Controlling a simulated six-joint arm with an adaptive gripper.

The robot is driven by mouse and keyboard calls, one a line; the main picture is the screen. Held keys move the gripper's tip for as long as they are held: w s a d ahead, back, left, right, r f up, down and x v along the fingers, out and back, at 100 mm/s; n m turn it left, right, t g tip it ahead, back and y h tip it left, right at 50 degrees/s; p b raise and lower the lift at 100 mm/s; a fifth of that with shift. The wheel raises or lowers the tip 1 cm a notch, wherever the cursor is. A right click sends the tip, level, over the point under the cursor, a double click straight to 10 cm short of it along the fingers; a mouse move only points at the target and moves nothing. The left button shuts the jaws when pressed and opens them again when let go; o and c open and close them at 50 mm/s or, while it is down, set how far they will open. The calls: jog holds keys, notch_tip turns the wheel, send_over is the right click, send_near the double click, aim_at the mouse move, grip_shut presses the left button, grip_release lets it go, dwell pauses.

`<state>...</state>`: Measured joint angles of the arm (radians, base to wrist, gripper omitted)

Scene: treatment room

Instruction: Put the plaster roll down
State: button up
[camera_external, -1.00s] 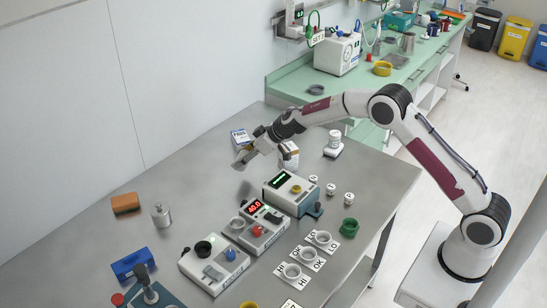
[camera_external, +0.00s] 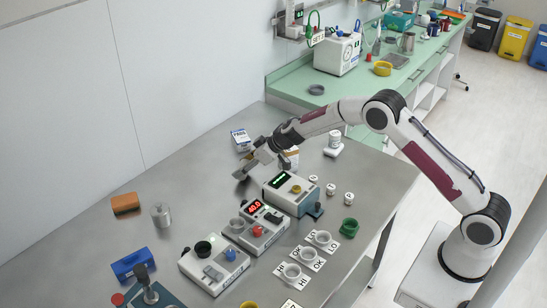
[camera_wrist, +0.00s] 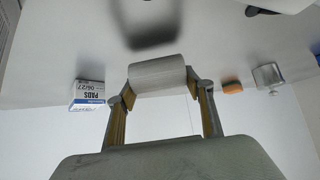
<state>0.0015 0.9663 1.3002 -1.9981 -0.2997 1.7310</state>
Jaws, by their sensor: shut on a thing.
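The plaster roll (camera_wrist: 158,76) is a pale, whitish cylinder held crosswise between the fingertips in the wrist view. My gripper (camera_wrist: 160,88) is shut on it, with one finger at each end. In the external view my gripper (camera_external: 254,164) is low over the grey table (camera_external: 200,165), behind the white device with the green display. The roll is hard to make out there. A dark shadow on the table lies apart from the roll in the wrist view, so the roll seems to be a little above the surface.
A pads box (camera_external: 240,139) stands close behind my gripper. The green-display device (camera_external: 291,193) is in front, and another box (camera_external: 291,157) is partly hidden by my arm. An orange block (camera_external: 125,203) and a metal canister (camera_external: 161,215) are farther left. The table between is clear.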

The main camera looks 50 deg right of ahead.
jog(key=shift+f, duration=0.5)
jog(key=shift+f, duration=0.15)
jog(key=o, duration=1.2)
jog(key=shift+o, duration=0.2)
jog(key=shift+v, duration=1.2)
jog(key=v, duration=0.9)
jog(key=shift+s+r, duration=0.2)
jog(key=shift+r, duration=0.2)
jog(key=shift+d, duration=0.1)
